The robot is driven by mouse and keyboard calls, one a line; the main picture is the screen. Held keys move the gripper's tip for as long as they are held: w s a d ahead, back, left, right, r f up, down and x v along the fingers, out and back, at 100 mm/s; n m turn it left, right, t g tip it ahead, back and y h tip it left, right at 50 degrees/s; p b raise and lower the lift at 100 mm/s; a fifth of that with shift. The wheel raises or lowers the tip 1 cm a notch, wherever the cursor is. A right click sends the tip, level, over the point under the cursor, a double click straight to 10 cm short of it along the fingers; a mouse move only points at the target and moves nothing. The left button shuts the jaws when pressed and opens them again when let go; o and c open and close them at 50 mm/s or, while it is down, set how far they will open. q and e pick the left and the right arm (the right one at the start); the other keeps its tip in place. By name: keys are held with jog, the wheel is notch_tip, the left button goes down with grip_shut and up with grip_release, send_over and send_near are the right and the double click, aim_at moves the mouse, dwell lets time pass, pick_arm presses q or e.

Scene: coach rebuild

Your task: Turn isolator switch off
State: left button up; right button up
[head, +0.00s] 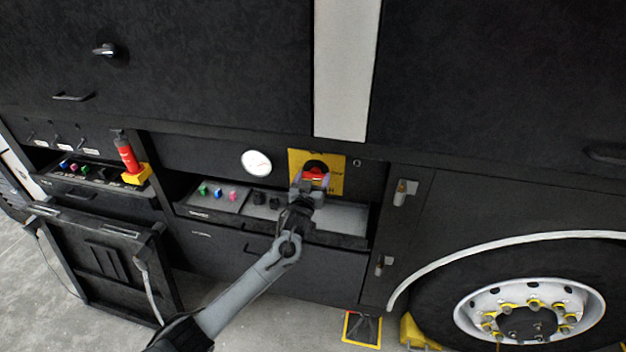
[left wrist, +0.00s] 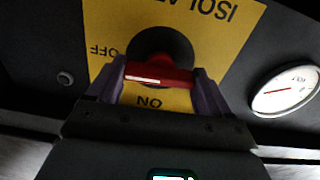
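The isolator switch is a red bar handle (left wrist: 158,76) on a black round base (left wrist: 160,43), set in a yellow plate (head: 333,164). In the left wrist view the plate's lettering is upside down, with ON below the handle and OFF to its left. The handle lies across the view, roughly level. My left gripper (head: 312,183) is at the switch. In the left wrist view its two purplish fingers (left wrist: 158,82) are wide apart, one at each end of the handle, seemingly touching both ends. My right gripper is not in view.
A white dial gauge (head: 256,163) is left of the switch. Below is a shelf (head: 346,216) with coloured knobs (head: 218,192). An open panel (head: 112,262) hangs lower left; a wheel (head: 530,310) is at right.

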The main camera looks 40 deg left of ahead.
pick_arm(q)
jog(key=shift+c, duration=0.9)
jog(key=shift+m+p, duration=0.3)
jog(key=shift+m, duration=0.1)
jog(key=o, duration=1)
jog(key=shift+c, duration=0.2)
jog(key=shift+s, duration=0.15)
jog(key=shift+s+d, duration=0.35)
jog(key=shift+s, duration=0.2)
jog(key=v, duration=0.9)
jog(key=shift+s+b, duration=0.15)
jog(key=shift+b, duration=0.15)
